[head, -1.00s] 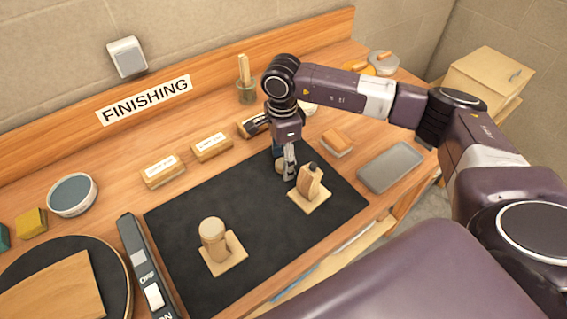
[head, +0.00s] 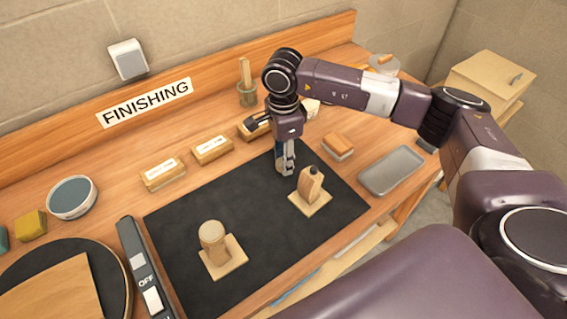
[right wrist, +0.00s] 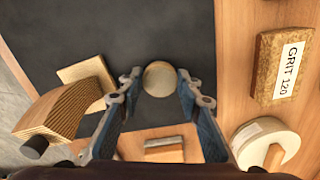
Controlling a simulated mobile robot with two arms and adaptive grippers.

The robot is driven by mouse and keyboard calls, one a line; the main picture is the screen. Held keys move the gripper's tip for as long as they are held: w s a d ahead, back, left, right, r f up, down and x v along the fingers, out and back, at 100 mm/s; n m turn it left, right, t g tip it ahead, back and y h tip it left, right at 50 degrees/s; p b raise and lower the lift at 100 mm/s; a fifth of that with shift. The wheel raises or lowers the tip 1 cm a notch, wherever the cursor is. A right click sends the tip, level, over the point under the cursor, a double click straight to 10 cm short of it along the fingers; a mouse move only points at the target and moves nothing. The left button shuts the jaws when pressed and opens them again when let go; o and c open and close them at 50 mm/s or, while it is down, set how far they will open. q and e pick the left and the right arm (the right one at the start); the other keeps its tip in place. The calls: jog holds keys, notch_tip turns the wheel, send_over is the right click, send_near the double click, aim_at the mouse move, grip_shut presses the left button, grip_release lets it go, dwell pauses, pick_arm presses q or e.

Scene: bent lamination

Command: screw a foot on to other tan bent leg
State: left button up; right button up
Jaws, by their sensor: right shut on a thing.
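The tan bent leg (head: 311,187) stands on its square plate at the right of the black mat, with a dark stub on top. In the right wrist view the same leg (right wrist: 62,112) shows striped layers at the left, its dark stub (right wrist: 34,147) bare. My right gripper (head: 285,172) is low over the mat, just left of and behind this leg. It is shut on a round tan foot (right wrist: 158,79), seen between the fingertips in the wrist view. Another leg (head: 213,238) on a plate at the mat's left has a round tan foot on top. My left gripper is out of view.
Labelled sanding blocks (head: 163,173) line the mat's back edge. A grey tray (head: 391,171) and another block (head: 338,146) lie right of the mat. A switch strip (head: 145,268) stands at its left. The mat (head: 265,215) between the legs is clear.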

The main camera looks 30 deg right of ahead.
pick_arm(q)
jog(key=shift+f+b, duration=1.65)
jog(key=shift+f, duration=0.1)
pick_arm(e)
notch_tip(320, 180, up, 18)
jog(key=shift+r, duration=0.15)
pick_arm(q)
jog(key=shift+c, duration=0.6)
